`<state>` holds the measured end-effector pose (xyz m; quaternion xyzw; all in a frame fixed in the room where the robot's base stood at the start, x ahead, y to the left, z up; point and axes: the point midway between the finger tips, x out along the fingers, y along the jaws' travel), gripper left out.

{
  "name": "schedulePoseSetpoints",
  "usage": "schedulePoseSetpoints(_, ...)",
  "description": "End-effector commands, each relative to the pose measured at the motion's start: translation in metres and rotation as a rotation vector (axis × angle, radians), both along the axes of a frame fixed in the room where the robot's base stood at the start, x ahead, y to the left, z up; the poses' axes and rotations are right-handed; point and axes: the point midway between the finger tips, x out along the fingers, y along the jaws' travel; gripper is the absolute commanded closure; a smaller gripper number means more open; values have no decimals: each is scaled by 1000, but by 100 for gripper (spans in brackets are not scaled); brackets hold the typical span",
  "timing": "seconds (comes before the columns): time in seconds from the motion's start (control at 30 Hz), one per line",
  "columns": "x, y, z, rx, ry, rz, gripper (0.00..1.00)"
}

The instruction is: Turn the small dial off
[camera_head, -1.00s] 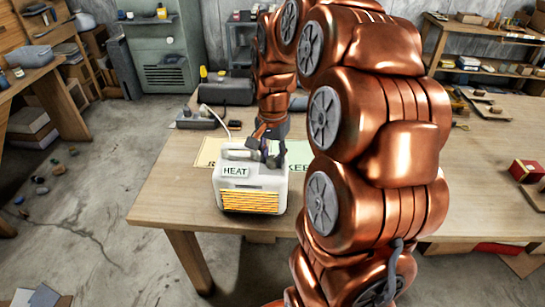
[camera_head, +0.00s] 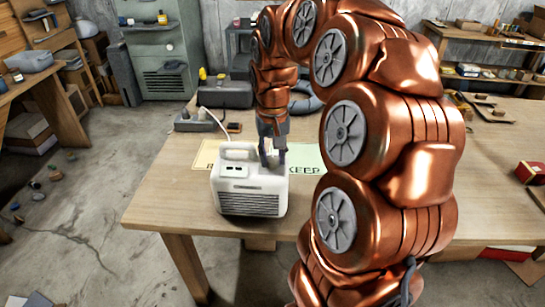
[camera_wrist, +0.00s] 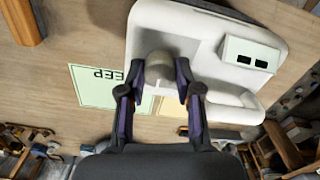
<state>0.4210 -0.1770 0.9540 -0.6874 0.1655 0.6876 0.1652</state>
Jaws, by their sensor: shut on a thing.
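A white portable heater (camera_head: 225,190) stands on the wooden table, with a handle on top and a grey, unlit front grille (camera_head: 250,203). A small panel (camera_head: 234,171) on it shows dark rectangles; it also appears in the wrist view (camera_wrist: 250,55). The small round dial (camera_wrist: 158,65) is on the heater's top, pale grey, between my fingers. My gripper (camera_head: 272,160) points down at the right part of the heater's top. In the wrist view, my gripper (camera_wrist: 161,78) has its fingers closed on both sides of the dial. The dial is hidden in the head view.
A green sheet reading "KEEP" (camera_head: 306,158) and a tan sheet (camera_head: 207,153) lie behind the heater. A power strip (camera_head: 197,121) with a white cord sits farther back, near a dark case (camera_head: 225,95). A red box (camera_head: 530,172) is at the far right edge.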

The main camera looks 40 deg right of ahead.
Motion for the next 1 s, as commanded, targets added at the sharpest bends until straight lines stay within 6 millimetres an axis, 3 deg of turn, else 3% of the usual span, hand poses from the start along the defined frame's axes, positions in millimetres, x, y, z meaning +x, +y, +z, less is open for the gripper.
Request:
schedulePoseSetpoints(0.5,0,1,0,1,0,23,100)
schedulePoseSetpoints(0.53,0,1,0,1,0,23,64)
schedulePoseSetpoints(0.77,0,0,0,1,0,22,41)
schedulePoseSetpoints(1.0,0,0,0,1,0,22,41)
